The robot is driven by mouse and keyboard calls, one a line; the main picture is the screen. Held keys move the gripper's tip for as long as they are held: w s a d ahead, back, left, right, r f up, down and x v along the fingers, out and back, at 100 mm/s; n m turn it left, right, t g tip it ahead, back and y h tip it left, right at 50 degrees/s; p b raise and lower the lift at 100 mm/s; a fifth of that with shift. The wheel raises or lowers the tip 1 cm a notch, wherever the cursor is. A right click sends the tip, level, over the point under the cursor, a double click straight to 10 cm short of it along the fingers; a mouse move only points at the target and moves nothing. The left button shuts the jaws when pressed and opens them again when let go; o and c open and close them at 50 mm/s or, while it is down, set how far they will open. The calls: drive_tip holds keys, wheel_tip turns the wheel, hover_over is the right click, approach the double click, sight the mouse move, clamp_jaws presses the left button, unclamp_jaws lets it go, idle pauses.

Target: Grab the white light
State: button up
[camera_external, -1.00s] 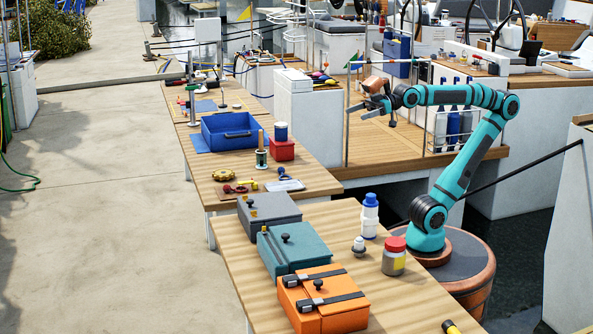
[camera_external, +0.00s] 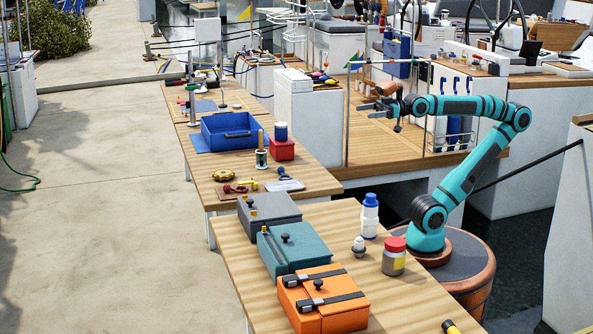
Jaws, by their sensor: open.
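A small white light (camera_external: 358,245), with a rounded top and a dark grey base, appears to be the task's white light. It stands upright on the near wooden table (camera_external: 395,302), beside a white bottle with a blue cap (camera_external: 370,216). My gripper (camera_external: 366,111) is open and empty. It is high above the tables and well behind the light in the picture, with its fingers pointing left.
A jar with a red lid (camera_external: 394,257) stands right of the light. Grey (camera_external: 268,210), teal (camera_external: 293,247) and orange (camera_external: 323,298) cases line the table's left side. A blue bin (camera_external: 228,133) and red box (camera_external: 281,149) sit on the table behind.

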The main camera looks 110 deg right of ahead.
drive_tip(key=c, duration=0.6)
drive_tip(key=w+a+n+g+y, duration=0.2)
drive_tip(key=w+a+n+g, duration=0.25)
drive_tip(key=w+a, duration=0.5)
drive_tip(key=n+g+h, duration=0.2)
drive_tip(key=n+g, duration=0.8)
drive_tip(key=g, duration=0.3)
hover_over(359, 245)
drive_tip(key=d, duration=0.1)
wheel_tip(359, 245, down, 12)
drive_tip(key=shift+m, duration=0.25)
drive_tip(key=f, duration=1.6)
drive_tip(key=shift+s+d+f, duration=0.25)
drive_tip(key=shift+s, duration=0.1)
